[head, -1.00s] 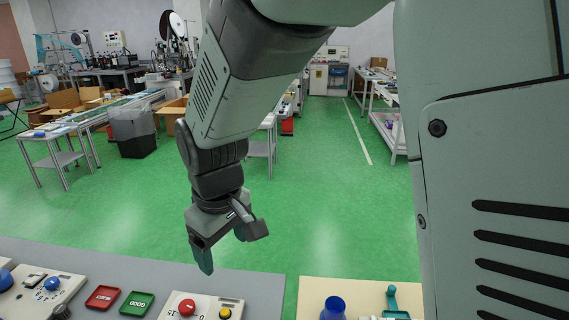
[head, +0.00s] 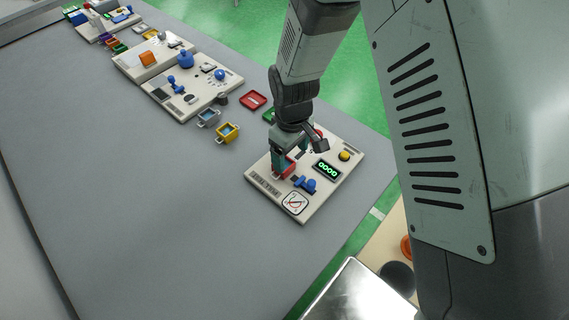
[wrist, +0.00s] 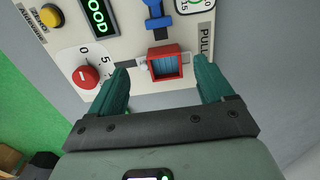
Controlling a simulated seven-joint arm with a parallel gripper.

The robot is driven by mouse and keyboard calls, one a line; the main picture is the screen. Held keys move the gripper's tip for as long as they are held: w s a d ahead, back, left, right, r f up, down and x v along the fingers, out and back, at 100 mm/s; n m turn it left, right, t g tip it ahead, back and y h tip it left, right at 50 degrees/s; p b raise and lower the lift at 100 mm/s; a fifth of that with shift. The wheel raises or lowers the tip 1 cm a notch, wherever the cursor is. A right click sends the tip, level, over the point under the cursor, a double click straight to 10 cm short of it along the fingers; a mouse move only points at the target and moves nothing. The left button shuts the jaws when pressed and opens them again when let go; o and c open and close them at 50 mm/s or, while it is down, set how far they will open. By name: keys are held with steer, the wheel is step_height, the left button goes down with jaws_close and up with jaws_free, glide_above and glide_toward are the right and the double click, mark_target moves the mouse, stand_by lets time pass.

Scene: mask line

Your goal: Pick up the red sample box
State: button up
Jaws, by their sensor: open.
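The red sample box (wrist: 151,65) is a small open-topped box with a blue inside and small grey tabs at its sides. It sits on the light control panel (head: 265,184), beside the "PULL" lettering. My gripper (wrist: 159,66) is open, its two green fingers either side of the box in the wrist view, with a gap on each side. In the head view my gripper (head: 283,168) is down at the panel, and the red box (head: 291,169) is partly hidden by the fingers.
The panel also carries a blue lever (wrist: 157,20), a green-lit display (wrist: 97,17), a red knob (wrist: 86,77) and a yellow button (head: 344,156). Yellow (head: 227,133) and grey (head: 208,117) boxes stand on the table nearby. The left table is clear.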

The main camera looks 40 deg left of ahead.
mark_target(289, 167)
steer(key=f, duration=0.5)
steer(key=shift+s, duration=0.25)
steer(key=shift+r, duration=0.1)
steer(key=c, duration=1.2)
steer(key=shift+r, duration=0.1)
steer(key=shift+c, duration=0.2)
